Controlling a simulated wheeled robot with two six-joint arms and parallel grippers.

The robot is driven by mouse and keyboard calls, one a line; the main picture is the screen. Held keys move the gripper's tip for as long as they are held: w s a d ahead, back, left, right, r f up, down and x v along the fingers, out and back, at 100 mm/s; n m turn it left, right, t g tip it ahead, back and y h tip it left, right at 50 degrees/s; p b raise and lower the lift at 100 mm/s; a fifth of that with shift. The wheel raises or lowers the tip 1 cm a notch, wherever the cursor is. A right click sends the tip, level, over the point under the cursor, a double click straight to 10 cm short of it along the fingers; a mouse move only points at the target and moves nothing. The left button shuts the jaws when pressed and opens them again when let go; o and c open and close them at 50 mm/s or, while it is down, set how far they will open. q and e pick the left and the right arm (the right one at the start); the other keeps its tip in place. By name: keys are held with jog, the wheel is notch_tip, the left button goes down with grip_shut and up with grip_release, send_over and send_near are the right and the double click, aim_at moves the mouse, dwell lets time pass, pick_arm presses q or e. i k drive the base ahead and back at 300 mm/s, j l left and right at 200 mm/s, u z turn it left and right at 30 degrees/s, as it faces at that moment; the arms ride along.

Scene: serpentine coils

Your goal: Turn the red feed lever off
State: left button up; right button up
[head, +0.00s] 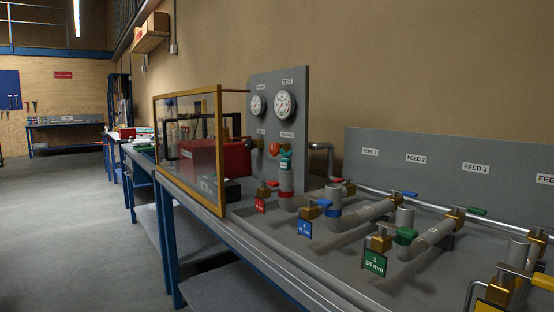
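The red feed lever (337,181) is a small red handle at the back of the bench, below the FEED 1 label (370,152). It sits on a brass valve (349,189) on the long metal feed pipe (375,190). The handle points left from the valve, roughly along the pipe; its exact angle is hard to tell at this size. A second red handle (272,184) sits on a brass valve nearer the front, by a red tag (260,206). Neither of my grippers is in view.
A gauge panel (297,130) and a framed clear guard (190,140) stand left. Open floor (70,210) lies left.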

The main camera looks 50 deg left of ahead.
aim_at(347, 179)
jog(key=j+z, duration=0.1)
jog(key=j, duration=2.55)
